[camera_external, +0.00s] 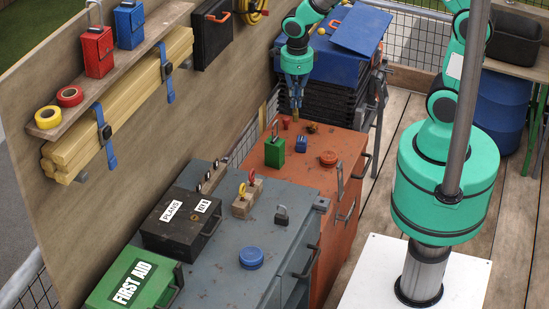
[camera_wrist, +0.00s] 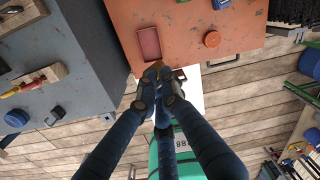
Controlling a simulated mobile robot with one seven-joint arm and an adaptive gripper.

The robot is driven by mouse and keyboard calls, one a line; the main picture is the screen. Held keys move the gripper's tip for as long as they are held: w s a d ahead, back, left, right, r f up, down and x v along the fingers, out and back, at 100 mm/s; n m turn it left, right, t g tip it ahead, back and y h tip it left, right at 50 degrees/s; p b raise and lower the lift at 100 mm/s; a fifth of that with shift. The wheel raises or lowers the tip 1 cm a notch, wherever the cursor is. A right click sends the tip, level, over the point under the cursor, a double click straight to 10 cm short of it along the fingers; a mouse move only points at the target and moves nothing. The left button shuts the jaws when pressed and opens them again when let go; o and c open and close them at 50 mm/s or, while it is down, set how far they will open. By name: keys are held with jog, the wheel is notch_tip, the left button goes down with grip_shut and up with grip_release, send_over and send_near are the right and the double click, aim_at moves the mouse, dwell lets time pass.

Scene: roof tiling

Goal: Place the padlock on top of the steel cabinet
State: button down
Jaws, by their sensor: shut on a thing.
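My gripper (camera_external: 296,113) is shut high over the orange metal cabinet (camera_external: 300,180). A small tan or brass-coloured thing (camera_wrist: 153,69) shows at its fingertips in the wrist view; the fingers hide most of it, so I cannot tell its shape. A small grey padlock (camera_external: 281,213) stands on the grey metal cabinet (camera_external: 225,268). A green padlock (camera_external: 275,153) stands on the orange cabinet. A red padlock (camera_external: 98,52) and a blue padlock (camera_external: 130,26) stand on the wall shelf. The two cabinets stand side by side; I cannot tell which is the steel one.
The grey cabinet also bears a black case (camera_external: 181,225), a green first-aid box (camera_external: 133,283), a blue round cap (camera_external: 251,258) and tools in a wooden block (camera_external: 247,198).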

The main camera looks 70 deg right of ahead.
jog(key=shift+s+a+f+n, duration=0.2)
jog(key=shift+a+n, duration=0.15)
jog(key=shift+n, duration=0.15)
jog(key=shift+s+a+f+n, duration=0.1)
jog(key=shift+s+a+n, duration=0.05)
jog(key=shift+a+n, duration=0.3)
jog(key=s+a+m+p, duration=0.3)
jog(key=s+a+m, duration=0.6)
jog(key=s+m, duration=0.3)
jog(key=s+a+m+p, duration=0.3)
jog(key=s+a+m, duration=0.7)
jog(key=s+m, duration=0.15)
jog(key=shift+g, duration=0.3)
jog(key=f, duration=0.5)
jog(key=shift+d, duration=0.2)
jog(key=shift+r+m+p, duration=0.1)
jog(key=shift+m+p, duration=0.2)
jog(key=shift+p, duration=0.1)
jog(key=shift+m, duration=0.3)
